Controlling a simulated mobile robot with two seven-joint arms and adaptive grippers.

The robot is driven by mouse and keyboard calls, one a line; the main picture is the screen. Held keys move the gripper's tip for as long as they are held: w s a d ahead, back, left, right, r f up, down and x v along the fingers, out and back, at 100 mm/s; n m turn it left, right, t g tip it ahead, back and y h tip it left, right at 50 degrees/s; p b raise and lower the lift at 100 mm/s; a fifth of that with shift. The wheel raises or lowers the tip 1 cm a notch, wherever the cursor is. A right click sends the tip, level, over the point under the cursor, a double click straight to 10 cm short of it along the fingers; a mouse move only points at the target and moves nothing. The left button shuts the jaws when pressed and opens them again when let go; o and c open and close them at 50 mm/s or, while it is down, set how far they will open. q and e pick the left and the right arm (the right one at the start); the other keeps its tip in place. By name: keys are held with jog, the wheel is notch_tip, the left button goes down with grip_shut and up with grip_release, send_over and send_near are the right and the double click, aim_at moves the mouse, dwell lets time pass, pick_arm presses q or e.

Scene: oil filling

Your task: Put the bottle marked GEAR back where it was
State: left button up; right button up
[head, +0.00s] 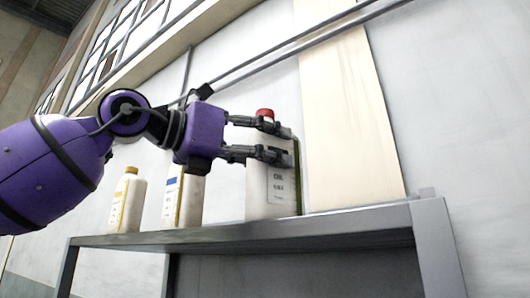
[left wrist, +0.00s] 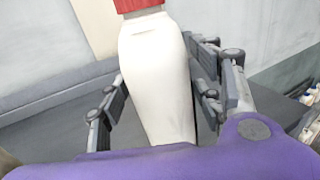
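A white bottle with a red cap (head: 270,188) stands upright at the shelf, its base on or just above the top. Its label shows small dark print, too blurred to read as GEAR. The same bottle shows in the left wrist view (left wrist: 158,75), between the fingers. My left gripper (head: 285,142) has its fingers around the bottle's upper body, close to both sides. Whether they press on it is unclear. A yellow-capped bottle (head: 126,205) and a bottle with a blue mark on its label (head: 185,200) stand further left; my gripper hides the latter's top. My right gripper is out of view.
The grey shelf (head: 345,222) has free room to the right of the red-capped bottle. A pale wall with a cream panel (head: 350,120) rises close behind it. Pipes run along the wall above. Blurred small items show at the right of the left wrist view (left wrist: 308,100).

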pick_arm(q)
jog(key=shift+r, duration=0.1)
jog(key=b+v, duration=0.1)
jog(key=v, duration=1.1)
jog(key=shift+d, duration=0.1)
